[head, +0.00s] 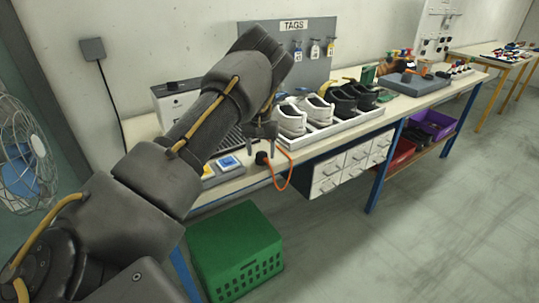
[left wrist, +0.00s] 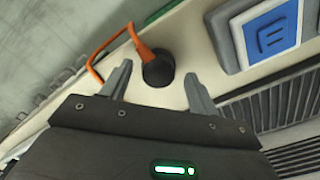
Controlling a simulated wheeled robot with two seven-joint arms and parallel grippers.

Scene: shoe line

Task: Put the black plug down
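The black plug (head: 262,159) is at the front edge of the workbench, below my left gripper (head: 263,148). An orange cord (head: 288,170) runs from it and loops over the bench edge. In the left wrist view the black plug (left wrist: 158,72) shows end-on as a dark round shape against the pale bench top. The two fingers of my left gripper (left wrist: 158,82) stand apart on either side of it, with a gap at each side. I see no finger touching the plug. My right gripper is not in view.
White shoes (head: 305,114) and black shoes stand on a tray to the right. White drawers (head: 348,168) hang under the bench. A green crate (head: 236,250) stands on the floor, and a fan (head: 22,155) is at left.

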